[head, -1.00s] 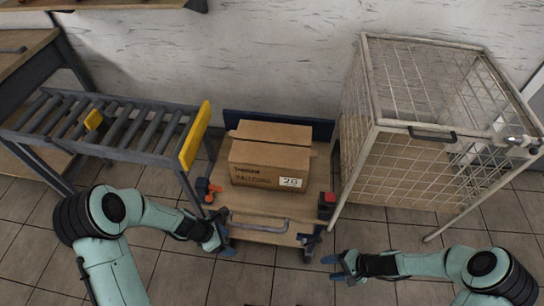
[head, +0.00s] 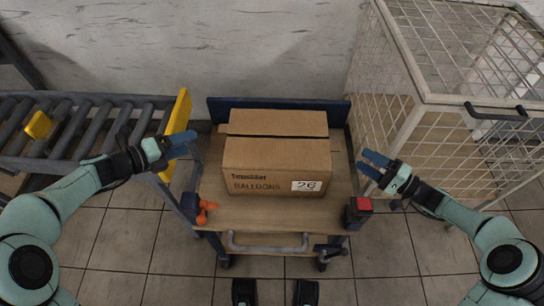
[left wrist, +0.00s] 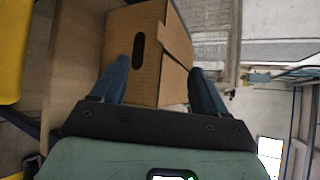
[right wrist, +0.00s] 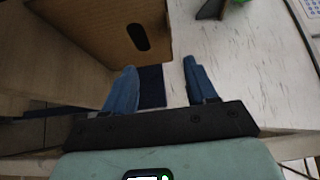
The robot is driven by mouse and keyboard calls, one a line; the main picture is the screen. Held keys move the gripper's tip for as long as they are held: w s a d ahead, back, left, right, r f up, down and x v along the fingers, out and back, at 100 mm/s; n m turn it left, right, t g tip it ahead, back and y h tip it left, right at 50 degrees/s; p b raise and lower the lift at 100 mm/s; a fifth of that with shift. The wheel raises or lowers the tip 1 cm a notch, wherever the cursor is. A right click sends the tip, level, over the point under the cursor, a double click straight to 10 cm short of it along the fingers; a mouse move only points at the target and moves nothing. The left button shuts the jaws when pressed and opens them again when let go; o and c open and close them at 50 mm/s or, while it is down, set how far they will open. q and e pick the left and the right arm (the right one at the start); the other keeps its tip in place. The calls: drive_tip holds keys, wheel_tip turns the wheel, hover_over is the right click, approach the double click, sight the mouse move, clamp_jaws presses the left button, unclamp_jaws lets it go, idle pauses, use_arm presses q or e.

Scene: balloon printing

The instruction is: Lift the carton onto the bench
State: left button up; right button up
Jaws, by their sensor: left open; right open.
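The brown cardboard carton (head: 277,160), marked "BALLOONS" and 26, sits upright on the wooden deck of a trolley (head: 265,220). My left gripper (head: 188,144) is open and empty, to the left of the carton and apart from it. My right gripper (head: 364,166) is open and empty, to the right of the carton and apart from it. In the left wrist view the carton's side (left wrist: 150,55) with a dark hand slot lies beyond the open fingers (left wrist: 158,85). In the right wrist view its other side (right wrist: 110,28) with a slot lies up and left of the fingers (right wrist: 160,88).
A roller conveyor (head: 80,125) with a yellow end plate (head: 178,115) stands at left. A wire mesh cage (head: 440,100) stands close at right. The trolley has a grey handle (head: 267,246) in front, an orange knob (head: 205,210) and a red-topped block (head: 360,206).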

sight(223, 131)
use_arm(q)
drive_tip(key=shift+s+d+r, duration=0.1)
drive_tip(key=shift+d, duration=0.05)
use_arm(e)
drive_tip(key=shift+s+d, duration=0.1)
use_arm(q)
drive_tip(key=x, duration=1.3)
drive_tip(key=shift+d, duration=0.1)
use_arm(e)
drive_tip(key=x, duration=1.3)
drive_tip(key=shift+a, duration=0.25)
use_arm(q)
drive_tip(key=c, duration=0.9)
use_arm(e)
drive_tip(key=c, duration=0.8)
use_arm(q)
drive_tip(key=shift+c, duration=0.9)
use_arm(e)
drive_tip(key=shift+c, duration=0.3)
